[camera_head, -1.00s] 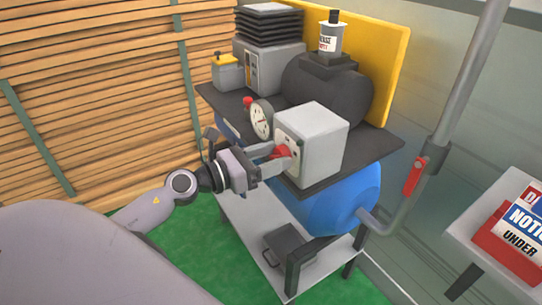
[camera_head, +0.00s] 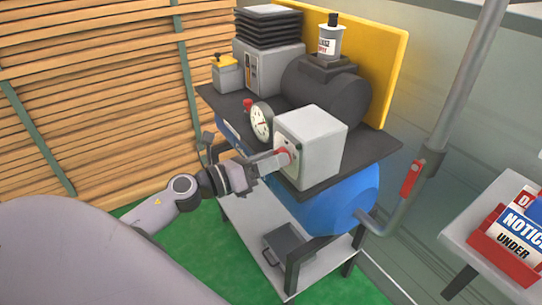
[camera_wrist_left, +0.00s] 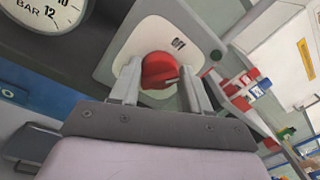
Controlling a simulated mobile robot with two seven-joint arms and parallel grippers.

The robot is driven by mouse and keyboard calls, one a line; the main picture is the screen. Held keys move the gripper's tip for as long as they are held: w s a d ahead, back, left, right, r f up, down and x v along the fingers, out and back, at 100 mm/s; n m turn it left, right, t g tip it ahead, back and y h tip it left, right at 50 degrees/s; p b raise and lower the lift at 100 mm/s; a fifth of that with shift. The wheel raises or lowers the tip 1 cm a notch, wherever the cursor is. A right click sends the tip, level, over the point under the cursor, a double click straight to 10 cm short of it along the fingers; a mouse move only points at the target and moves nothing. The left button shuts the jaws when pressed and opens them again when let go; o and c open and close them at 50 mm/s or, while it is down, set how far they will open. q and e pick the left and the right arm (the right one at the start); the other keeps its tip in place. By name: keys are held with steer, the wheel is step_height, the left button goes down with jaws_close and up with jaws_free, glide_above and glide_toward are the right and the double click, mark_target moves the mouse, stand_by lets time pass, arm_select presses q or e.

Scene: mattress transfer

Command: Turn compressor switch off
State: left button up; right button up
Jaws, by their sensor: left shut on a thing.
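The compressor (camera_head: 328,95) stands on a dark top plate above a blue tank. Its grey switch box (camera_head: 321,143) faces my left arm. The red rotary switch (camera_head: 283,153) on the box face is mostly hidden by the gripper in the head view. In the left wrist view the red switch (camera_wrist_left: 158,71) sits between the two fingers. My left gripper (camera_head: 279,159) is shut on the red switch, with its wrist rolled over. My right gripper is not in view.
A pressure gauge (camera_head: 260,121) sits close beside the switch box. A grey pipe with a red-handled valve (camera_head: 411,179) rises at right. A side table with a red tray (camera_head: 498,253) and notice signs stands at lower right. Wooden slats (camera_head: 90,100) fill the left.

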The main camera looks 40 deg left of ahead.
arm_select(q)
steer(key=shift+a+f+n+p, duration=0.1)
steer(key=shift+n+p, duration=0.6)
steer(key=shift+n, duration=1.2)
steer(key=shift+f+n+p, duration=0.1)
steer(key=shift+n+p, duration=0.55)
steer(key=shift+n, duration=1.25)
steer(key=o, duration=1)
steer(key=shift+t, duration=0.3)
steer(key=shift+b+v, duration=0.7)
steer(key=shift+v, duration=2.85)
steer(key=shift+r, duration=0.1)
